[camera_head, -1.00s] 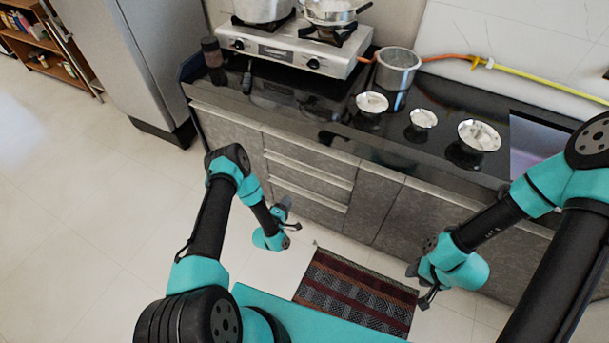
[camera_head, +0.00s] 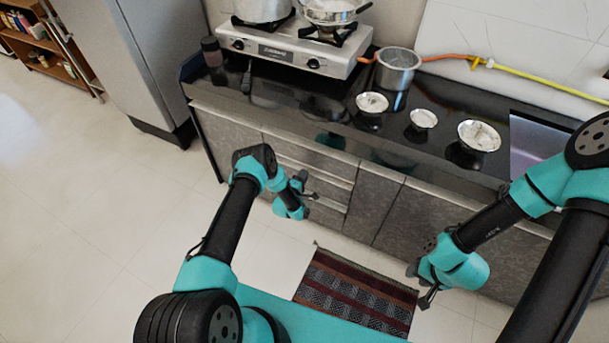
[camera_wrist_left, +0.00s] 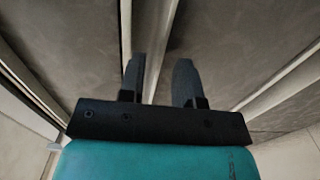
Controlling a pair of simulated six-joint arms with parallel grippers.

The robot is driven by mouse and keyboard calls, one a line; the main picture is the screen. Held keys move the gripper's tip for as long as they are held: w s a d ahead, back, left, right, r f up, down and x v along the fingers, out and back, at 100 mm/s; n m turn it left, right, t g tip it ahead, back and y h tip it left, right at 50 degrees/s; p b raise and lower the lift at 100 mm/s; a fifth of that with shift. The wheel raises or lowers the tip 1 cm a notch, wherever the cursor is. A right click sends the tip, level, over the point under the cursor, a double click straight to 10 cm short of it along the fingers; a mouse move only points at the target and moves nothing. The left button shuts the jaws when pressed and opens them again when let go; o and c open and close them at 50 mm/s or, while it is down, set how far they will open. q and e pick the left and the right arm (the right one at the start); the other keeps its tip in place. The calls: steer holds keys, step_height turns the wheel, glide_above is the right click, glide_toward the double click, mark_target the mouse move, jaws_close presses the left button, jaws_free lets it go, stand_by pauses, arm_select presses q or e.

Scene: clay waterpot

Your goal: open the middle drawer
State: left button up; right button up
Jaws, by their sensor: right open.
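The middle drawer (camera_head: 335,191) is in the stack of grey drawers under the black counter, with pale strips along the drawer edges. It looks shut, its front in line with the others. My left gripper (camera_head: 304,188) is in front of the stack and hides part of it. In the left wrist view my left gripper (camera_wrist_left: 160,82) points at the fronts with its two dark fingers apart. A pale strip (camera_wrist_left: 160,50) shows between and beyond the fingers; contact cannot be told. My right gripper (camera_head: 428,296) is open and empty, low at the right, away from the drawers.
The black counter (camera_head: 310,120) holds a gas stove (camera_head: 290,52), a steel pot (camera_head: 398,70) and several small bowls. A striped rug (camera_head: 355,290) lies on the floor before the cabinets. A grey fridge (camera_head: 160,60) stands left; the floor between is clear.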

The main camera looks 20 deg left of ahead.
arm_select(q)
steer(key=shift+w+d, duration=0.1)
steer(key=shift+w, duration=0.6)
steer(key=shift+c, duration=0.4)
jaws_close()
